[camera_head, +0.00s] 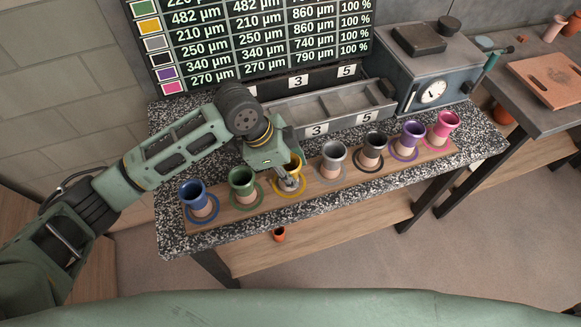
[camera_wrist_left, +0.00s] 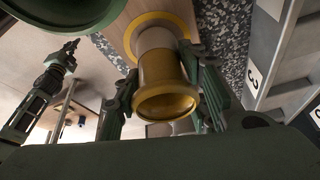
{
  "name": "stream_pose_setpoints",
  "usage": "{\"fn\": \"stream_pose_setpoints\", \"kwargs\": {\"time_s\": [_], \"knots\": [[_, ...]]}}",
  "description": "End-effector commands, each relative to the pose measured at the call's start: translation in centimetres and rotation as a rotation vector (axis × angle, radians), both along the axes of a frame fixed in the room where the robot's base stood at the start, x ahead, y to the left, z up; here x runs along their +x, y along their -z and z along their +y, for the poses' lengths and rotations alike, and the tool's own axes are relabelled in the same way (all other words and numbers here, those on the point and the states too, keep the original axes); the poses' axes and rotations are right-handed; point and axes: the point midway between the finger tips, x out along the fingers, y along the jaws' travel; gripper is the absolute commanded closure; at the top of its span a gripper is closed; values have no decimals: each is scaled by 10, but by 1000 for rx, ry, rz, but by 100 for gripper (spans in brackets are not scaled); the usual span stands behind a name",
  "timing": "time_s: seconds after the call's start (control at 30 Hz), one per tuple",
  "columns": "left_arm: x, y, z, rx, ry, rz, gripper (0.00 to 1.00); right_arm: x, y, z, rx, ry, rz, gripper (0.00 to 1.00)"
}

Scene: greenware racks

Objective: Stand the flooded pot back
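A row of waisted, flared pots stands in coloured rings on a wooden board (camera_head: 232,222). The yellow pot (camera_head: 294,160) is third from the left, at the yellow ring (camera_head: 278,192). In the left wrist view the yellow pot (camera_wrist_left: 165,90) is upright, its mouth towards the camera, with the yellow ring (camera_wrist_left: 150,17) behind its foot. My left gripper (camera_head: 288,182) is at this pot; its fingers (camera_wrist_left: 160,72) lie close against both sides and look closed on it. My right gripper (camera_wrist_left: 70,47) shows small and empty in the left wrist view.
The blue pot (camera_head: 193,193) and green pot (camera_head: 241,180) stand left; the grey pot (camera_head: 333,154) and black pot (camera_head: 375,145) stand right, then purple (camera_head: 410,134) and pink (camera_head: 445,124). A divided grey tray (camera_head: 290,113) lies behind. A small terracotta pot (camera_head: 279,235) is below.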

Motion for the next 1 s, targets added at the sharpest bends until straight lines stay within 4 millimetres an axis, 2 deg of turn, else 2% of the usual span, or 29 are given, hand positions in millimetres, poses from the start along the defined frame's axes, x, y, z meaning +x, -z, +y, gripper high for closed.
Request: {"fn": "stream_pose_setpoints", "kwargs": {"time_s": [0.03,0.27,0.63,0.77,1.0], "knots": [[0,0,0,0,0,1,60,-3,0,0,-1,0,4,100],[0,0,0,0,0,1,39,-6,1,-1,-1,0,9,100],[0,-4,1,-1,1,-1,39,-5,1,-2,-3,1,8,100],[0,-18,7,-2,0,-2,39,-5,4,-3,-5,0,7,100],[-2,-65,27,-1,-1,-5,39,-3,11,-5,-6,1,5,100]]}}
